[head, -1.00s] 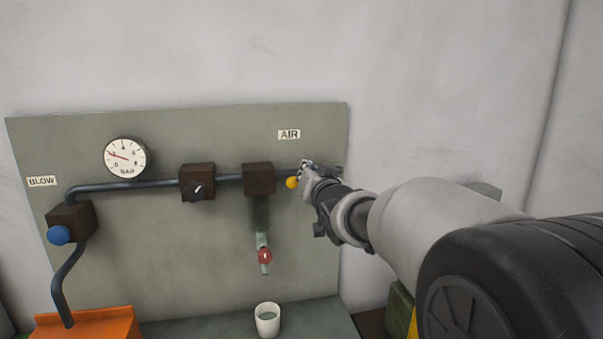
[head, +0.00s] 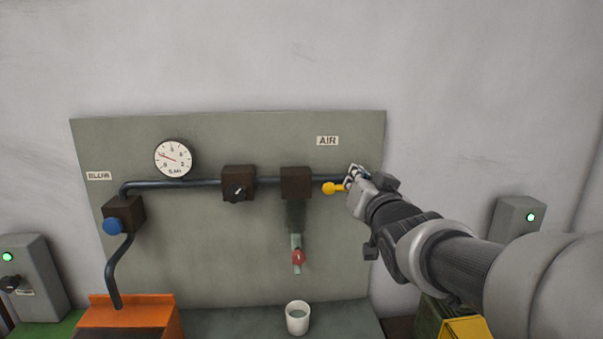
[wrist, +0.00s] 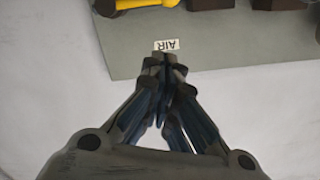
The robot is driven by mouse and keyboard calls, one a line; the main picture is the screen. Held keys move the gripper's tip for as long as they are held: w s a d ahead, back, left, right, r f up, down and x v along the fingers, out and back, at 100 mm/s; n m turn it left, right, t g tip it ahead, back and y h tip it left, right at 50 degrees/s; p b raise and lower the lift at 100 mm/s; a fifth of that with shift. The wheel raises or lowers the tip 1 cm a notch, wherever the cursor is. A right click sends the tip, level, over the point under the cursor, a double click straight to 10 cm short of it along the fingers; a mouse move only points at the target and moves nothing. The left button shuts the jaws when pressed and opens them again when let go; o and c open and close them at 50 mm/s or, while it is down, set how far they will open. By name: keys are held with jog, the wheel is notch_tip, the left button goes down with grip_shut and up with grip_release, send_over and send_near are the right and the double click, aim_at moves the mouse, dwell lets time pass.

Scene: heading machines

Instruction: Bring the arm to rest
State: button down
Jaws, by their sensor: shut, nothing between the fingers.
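My gripper (head: 356,174) is at the right side of the grey-green panel (head: 345,240) in the head view, with my arm reaching in from the right. In the wrist view my gripper (wrist: 164,62) has its fingers together, with nothing between them. A yellow lever (head: 332,188) shows just left of my gripper in the head view. It also shows in the wrist view as a yellow handle (wrist: 145,4) at the top edge, apart from the fingertips. The AIR label (head: 327,141) is on the panel above the lever.
The panel carries a gauge (head: 173,158), a black knob (head: 238,193), a blue button (head: 112,226) and a red-handled tap (head: 298,257). A white cup (head: 298,318) stands below the tap. The wall above is bare.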

jog(key=s+f+n+g, duration=0.1)
jog(key=s+f+g, duration=0.3)
jog(key=s+f, duration=0.3)
jog(key=s+a+f+n+g, duration=0.1)
jog(key=s+f+g, duration=0.3)
jog(key=s, duration=1.2)
jog(key=s+a+f+n+g, duration=0.1)
jog(key=s+f+g, duration=0.3)
jog(key=s+f, duration=0.6)
jog(key=shift+s+a+f+n+g, duration=0.2)
jog(key=shift+s+f+n+g, duration=0.15)
jog(key=shift+s, duration=0.35)
jog(key=shift+r, duration=0.1)
